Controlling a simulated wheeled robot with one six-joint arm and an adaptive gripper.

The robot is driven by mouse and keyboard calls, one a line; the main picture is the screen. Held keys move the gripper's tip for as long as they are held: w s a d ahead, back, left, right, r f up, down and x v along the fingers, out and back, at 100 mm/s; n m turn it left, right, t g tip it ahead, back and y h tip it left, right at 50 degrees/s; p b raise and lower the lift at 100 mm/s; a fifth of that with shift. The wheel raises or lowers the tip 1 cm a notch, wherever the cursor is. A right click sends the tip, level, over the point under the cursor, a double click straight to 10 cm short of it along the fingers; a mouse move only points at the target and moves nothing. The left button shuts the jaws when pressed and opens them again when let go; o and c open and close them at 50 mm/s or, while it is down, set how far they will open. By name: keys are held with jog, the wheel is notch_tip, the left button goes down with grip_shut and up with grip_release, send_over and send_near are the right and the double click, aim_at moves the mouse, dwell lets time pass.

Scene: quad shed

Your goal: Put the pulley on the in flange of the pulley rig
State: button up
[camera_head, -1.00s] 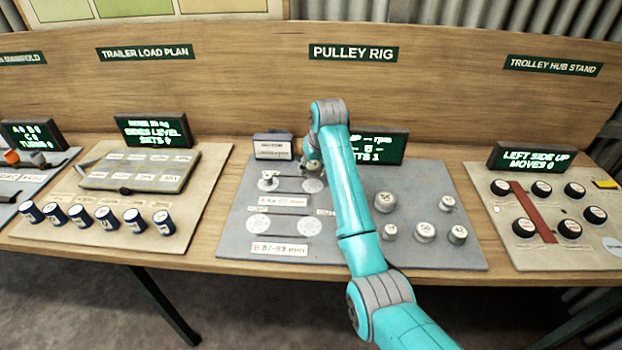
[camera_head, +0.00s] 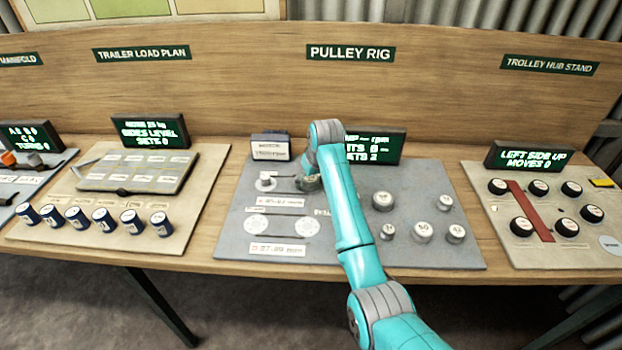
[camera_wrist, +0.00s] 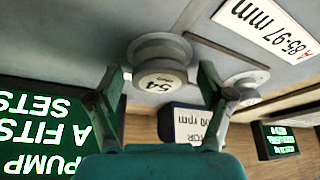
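The pulley marked 54 (camera_wrist: 160,76) sits at the right-hand spot of the upper row on the pulley rig (camera_head: 237,225). It also shows in the head view (camera_head: 308,183), partly hidden by my arm. My gripper (camera_wrist: 161,82) is around it with its fingers spread; gaps show between each finger and the pulley, so it looks open. A smaller pulley (camera_head: 266,182) stands at the left-hand spot of that row and also shows in the wrist view (camera_wrist: 246,84). I cannot read which flange is marked in.
Several loose pulleys (camera_head: 383,201) stand on the right of the rig. Two pale discs (camera_head: 256,225) lie flat in the lower row. A motor label box (camera_head: 270,148) and a lit display (camera_head: 376,147) stand behind. Neighbouring stations flank the rig.

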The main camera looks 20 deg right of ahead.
jog(key=shift+r, duration=0.1)
jog(key=v, duration=1.2)
jog(key=shift+s, duration=0.15)
